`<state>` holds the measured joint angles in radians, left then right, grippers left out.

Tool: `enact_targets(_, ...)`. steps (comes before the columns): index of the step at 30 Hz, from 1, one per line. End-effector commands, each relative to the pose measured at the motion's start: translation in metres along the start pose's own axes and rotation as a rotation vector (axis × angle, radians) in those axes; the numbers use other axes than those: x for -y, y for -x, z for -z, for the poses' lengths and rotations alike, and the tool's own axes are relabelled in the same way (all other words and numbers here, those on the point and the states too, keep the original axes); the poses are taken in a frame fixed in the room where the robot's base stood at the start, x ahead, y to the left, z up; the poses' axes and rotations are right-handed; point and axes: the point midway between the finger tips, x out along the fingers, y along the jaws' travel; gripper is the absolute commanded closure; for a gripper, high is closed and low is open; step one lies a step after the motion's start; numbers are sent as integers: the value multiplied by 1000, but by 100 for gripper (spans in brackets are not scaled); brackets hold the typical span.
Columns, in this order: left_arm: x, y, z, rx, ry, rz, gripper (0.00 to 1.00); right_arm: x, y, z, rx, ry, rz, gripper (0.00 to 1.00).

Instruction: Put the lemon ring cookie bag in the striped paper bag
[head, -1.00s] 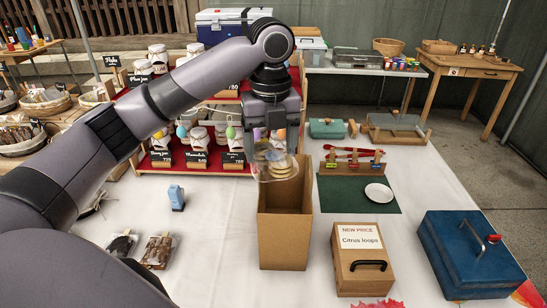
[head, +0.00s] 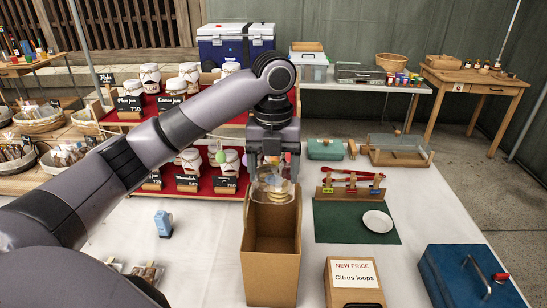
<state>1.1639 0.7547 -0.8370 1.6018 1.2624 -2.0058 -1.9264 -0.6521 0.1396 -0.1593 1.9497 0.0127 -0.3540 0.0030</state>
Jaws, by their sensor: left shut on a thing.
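My left gripper (head: 272,160) is shut on the top of a clear bag of pale yellow ring cookies (head: 275,191). The cookie bag hangs down from the fingers, at the back part of the open mouth of a tall brown paper bag (head: 270,278). Its lower end overlaps the mouth in the picture; I cannot tell whether it is below the rim. The paper bag stands upright and open on the white table. The sides I see look plain brown; no stripes show. My right gripper is not in view.
A wooden box (head: 340,295) with a "Citrus loops" sign and a blue metal box (head: 455,270) stand to the right. A green mat (head: 340,222) with a white plate (head: 377,221) lies behind them. A red jar shelf (head: 215,178) stands behind my left arm.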

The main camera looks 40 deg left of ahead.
Motion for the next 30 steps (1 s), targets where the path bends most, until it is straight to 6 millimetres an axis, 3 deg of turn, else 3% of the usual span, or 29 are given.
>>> enact_targets(30,-1,-103,1,-1,1,-2,40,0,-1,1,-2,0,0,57)
